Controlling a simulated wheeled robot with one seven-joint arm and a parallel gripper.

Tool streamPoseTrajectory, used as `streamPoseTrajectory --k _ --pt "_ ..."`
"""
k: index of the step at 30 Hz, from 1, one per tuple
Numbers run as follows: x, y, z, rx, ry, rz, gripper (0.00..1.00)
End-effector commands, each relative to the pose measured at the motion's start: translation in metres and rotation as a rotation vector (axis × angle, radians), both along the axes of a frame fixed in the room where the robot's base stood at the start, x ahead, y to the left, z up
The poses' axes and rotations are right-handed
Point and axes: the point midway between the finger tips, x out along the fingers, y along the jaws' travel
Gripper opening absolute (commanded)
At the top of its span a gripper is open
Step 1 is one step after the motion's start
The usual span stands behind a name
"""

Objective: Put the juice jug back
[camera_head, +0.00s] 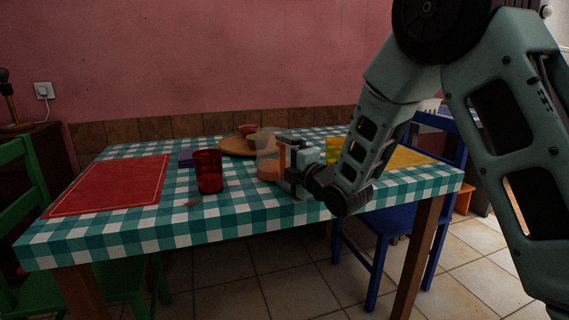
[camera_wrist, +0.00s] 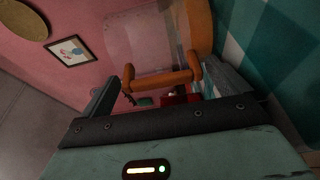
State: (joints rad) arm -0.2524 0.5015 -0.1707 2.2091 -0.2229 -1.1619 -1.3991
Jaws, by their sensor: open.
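The juice jug (camera_head: 268,168) stands upright on the checkered table (camera_head: 140,229), clear above with orange in its lower part. My gripper (camera_head: 283,165) is close against its right side in the head view and hides part of it. In the wrist view the clear body and orange base of the jug (camera_wrist: 201,27) fill the top. Its orange handle (camera_wrist: 160,80) lies across the gap between my fingers (camera_wrist: 165,88). The fingers are open and apart, one on each side of the handle. I cannot tell whether either touches it.
A red glass (camera_head: 209,171) stands left of the jug. A round wooden board (camera_head: 235,146) with a small bowl lies behind. A red mat (camera_head: 110,186) and a yellow mat (camera_head: 395,157) lie at the sides. A blue chair (camera_head: 375,237) and a green chair (camera_head: 18,190) flank the table.

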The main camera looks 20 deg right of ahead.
Motion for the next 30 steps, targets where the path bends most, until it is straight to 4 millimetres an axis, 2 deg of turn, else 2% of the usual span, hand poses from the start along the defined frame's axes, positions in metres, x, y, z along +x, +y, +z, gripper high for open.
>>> streamPoseTrajectory --k 5,14,17,30 --pt "-0.020 -0.007 0.002 0.001 0.001 -0.002 1.00" --pt "-0.087 -0.028 0.002 0.000 0.002 -0.002 1.00" --pt "-0.094 -0.030 -0.004 0.001 -0.005 0.000 1.00" --pt "-0.114 -0.036 0.000 0.000 -0.001 0.000 1.00"
